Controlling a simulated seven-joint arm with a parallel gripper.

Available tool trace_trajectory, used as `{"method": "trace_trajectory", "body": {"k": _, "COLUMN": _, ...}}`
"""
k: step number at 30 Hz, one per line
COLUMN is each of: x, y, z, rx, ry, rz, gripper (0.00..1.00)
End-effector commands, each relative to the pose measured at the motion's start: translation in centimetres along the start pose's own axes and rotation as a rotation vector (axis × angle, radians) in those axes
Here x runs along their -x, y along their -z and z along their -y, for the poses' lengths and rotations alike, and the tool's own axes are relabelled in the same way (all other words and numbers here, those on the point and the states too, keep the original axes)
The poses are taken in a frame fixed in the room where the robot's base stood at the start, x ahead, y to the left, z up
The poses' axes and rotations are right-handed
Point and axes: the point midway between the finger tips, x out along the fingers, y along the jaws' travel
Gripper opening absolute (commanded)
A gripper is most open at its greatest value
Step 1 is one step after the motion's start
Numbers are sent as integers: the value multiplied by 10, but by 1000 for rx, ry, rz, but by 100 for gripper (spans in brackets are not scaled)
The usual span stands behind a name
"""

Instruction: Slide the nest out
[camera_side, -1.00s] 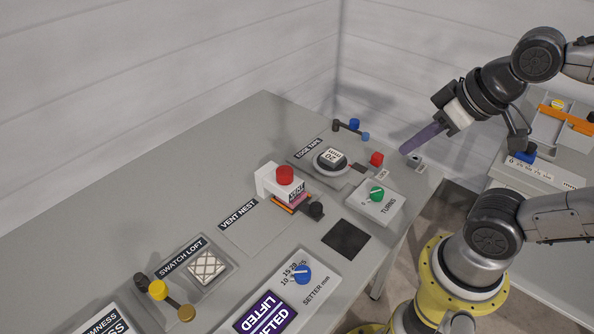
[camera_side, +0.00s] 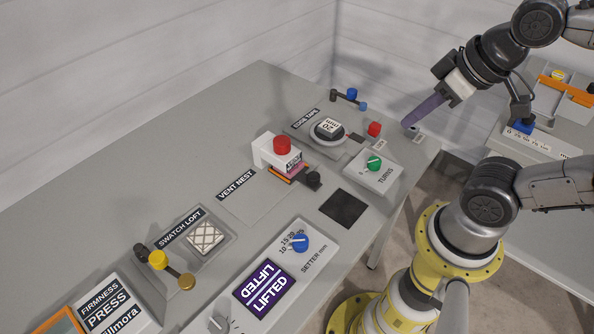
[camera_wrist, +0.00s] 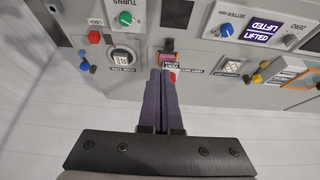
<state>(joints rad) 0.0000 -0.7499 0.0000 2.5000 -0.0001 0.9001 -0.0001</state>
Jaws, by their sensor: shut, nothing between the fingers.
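The vent nest unit is a white housing (camera_side: 264,153) with a red button (camera_side: 282,145) on top, standing at the end of the flat VENT NEST plate (camera_side: 245,196). An orange and pink layered nest (camera_side: 290,172) shows low at its front, with a black knob (camera_side: 313,180) on its end. The unit also shows in the wrist view (camera_wrist: 171,65), just beyond my fingertips and partly hidden by them. My gripper (camera_side: 405,125) has long purple fingers. It is shut and empty, above the table's right end, apart from the unit. The wrist view shows the fingers pressed together (camera_wrist: 161,72).
The edge tape dial (camera_side: 328,129), a red block (camera_side: 375,129) and the TURNS panel with its green knob (camera_side: 374,163) lie between the nest unit and my arm. A dark square (camera_side: 344,207) and the setter panel (camera_side: 317,245) are nearer the front edge.

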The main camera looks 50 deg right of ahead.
Motion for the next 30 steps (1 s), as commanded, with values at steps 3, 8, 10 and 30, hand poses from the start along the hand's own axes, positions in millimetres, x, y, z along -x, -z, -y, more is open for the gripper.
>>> {"method": "trace_trajectory", "body": {"k": 3, "x": 0, "y": 0, "z": 0, "rx": 0, "ry": 0, "rz": 0, "gripper": 0}}
{"method": "trace_trajectory", "body": {"k": 8, "x": 0, "y": 0, "z": 0, "rx": 0, "ry": 0, "rz": 0, "gripper": 0}}
{"method": "trace_trajectory", "body": {"k": 10, "x": 0, "y": 0, "z": 0, "rx": 0, "ry": 0, "rz": 0, "gripper": 0}}
{"method": "trace_trajectory", "body": {"k": 30, "x": -54, "y": 101, "z": 13, "rx": 144, "ry": 27, "rz": 179, "gripper": 69}}
